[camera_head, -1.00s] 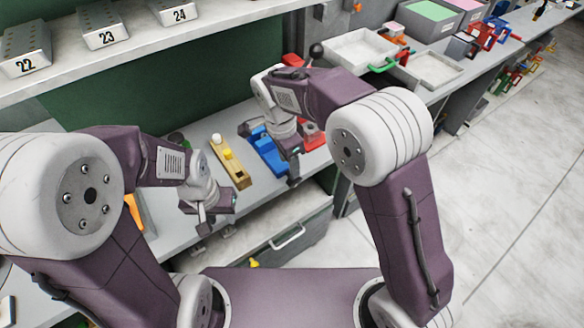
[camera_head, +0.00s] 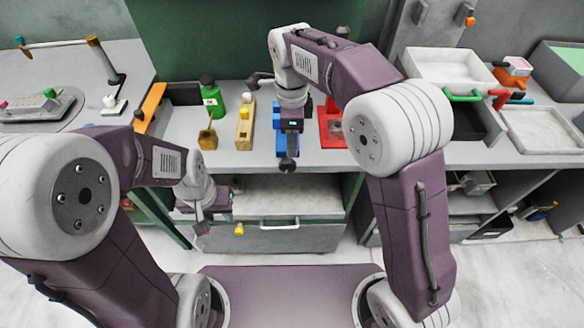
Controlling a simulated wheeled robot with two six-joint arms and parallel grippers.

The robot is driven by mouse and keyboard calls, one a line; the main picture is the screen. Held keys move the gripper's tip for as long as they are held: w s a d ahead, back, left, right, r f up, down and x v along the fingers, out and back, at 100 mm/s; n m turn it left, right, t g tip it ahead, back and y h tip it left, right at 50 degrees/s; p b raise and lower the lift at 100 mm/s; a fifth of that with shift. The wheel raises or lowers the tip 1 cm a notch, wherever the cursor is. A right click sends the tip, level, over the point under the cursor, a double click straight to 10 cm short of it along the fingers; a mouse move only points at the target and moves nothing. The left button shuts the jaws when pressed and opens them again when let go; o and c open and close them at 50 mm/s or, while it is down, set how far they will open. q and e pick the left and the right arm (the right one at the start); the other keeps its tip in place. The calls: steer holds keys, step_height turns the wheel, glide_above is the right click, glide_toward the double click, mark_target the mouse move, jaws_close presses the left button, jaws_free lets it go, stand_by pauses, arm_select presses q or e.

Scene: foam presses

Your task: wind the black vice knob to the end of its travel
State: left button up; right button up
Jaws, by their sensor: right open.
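A blue vice-like device (camera_head: 281,143) stands near the bench's front edge, with a black knob (camera_head: 288,165) at its front end. I cannot tell for certain whether this is the vice the task means. My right gripper (camera_head: 291,121) points down over the blue device and hides much of it. It is open; whether it touches the device cannot be told. My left gripper (camera_head: 208,213) hangs low in front of the bench, away from the knob. Its jaws are too small and dark to read.
A yellow device (camera_head: 244,128) with a white knob stands left of the blue one, and a red device (camera_head: 331,126) right. A green bottle-like item (camera_head: 213,98) is behind left. White trays (camera_head: 445,66) lie right. A drawer (camera_head: 285,237) sits below the bench.

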mark_target(291, 161)
steer(key=shift+w+a+f, duration=0.15)
steer(key=shift+w+a, duration=0.05)
steer(key=shift+a, duration=0.15)
steer(key=shift+a+f, duration=0.15)
steer(key=shift+f, duration=0.05)
steer(key=f+b, duration=0.1)
steer(key=f, duration=0.3)
steer(key=f+b, duration=0.1)
steer(key=f, duration=0.3)
steer(key=shift+d+f, duration=0.2)
steer(key=shift+f, duration=0.1)
arm_select(q)
steer(key=shift+w+a+f, duration=0.1)
steer(key=shift+a+f, duration=0.05)
steer(key=shift+f, duration=0.45)
steer(key=shift+w+a+f, duration=0.1)
steer(key=shift+f, duration=0.5)
arm_select(e)
steer(key=shift+s+d, duration=0.1)
